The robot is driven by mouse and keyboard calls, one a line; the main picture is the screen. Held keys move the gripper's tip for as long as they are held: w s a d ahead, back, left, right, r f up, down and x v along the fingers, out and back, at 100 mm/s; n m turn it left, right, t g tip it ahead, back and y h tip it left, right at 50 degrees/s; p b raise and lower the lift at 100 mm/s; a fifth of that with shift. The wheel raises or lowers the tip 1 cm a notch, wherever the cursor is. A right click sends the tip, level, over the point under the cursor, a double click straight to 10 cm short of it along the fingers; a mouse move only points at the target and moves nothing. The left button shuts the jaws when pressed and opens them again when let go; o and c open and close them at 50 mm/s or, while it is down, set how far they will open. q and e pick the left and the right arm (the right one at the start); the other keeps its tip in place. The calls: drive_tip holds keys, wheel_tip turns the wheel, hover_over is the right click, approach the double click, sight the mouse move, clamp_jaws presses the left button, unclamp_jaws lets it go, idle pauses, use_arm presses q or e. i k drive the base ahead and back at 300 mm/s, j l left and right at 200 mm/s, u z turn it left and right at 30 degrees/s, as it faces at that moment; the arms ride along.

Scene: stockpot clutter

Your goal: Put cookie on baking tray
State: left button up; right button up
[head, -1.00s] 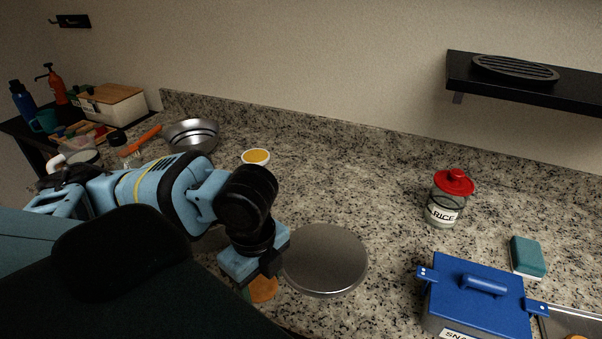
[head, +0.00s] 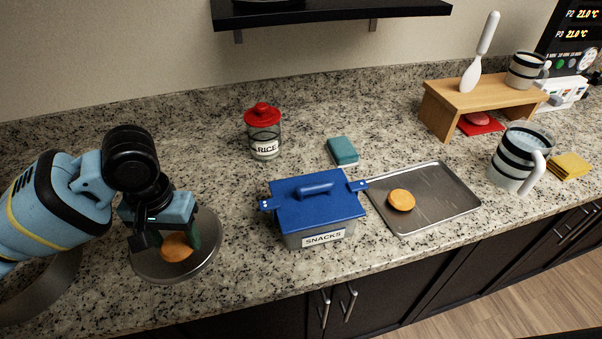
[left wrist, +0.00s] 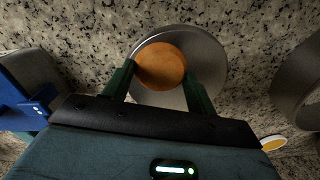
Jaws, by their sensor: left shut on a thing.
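My left gripper (head: 178,240) is shut on an orange-brown round cookie (head: 176,248). It holds the cookie over a round metal disc at the left of the counter. In the left wrist view the cookie (left wrist: 160,66) sits between the two green fingers, with the disc behind it. The baking tray (head: 440,212), a flat grey metal tray, lies right of the blue box. Another similar cookie (head: 401,200) lies on its left part. My right gripper is not in view.
The round disc (head: 151,266) lies under the gripper. A blue-lidded SNACKS box (head: 320,208) stands between gripper and tray. Behind are a red-lidded RICE jar (head: 264,140) and a teal sponge (head: 342,151). A striped pitcher (head: 517,160) stands right of the tray. A shelf (head: 330,12) hangs above.

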sight(439, 189)
drive_tip(key=k+l+z, duration=0.15)
drive_tip(key=l, duration=0.35)
drive_tip(key=l+z, duration=0.1)
drive_tip(key=l, duration=0.4)
drive_tip(key=i+l+z, duration=0.1)
drive_tip(key=l, duration=0.3)
drive_tip(key=i+l, duration=0.1)
drive_tip(key=l, duration=0.25)
drive_tip(key=i+l+z, duration=0.25)
drive_tip(key=i+l, duration=0.2)
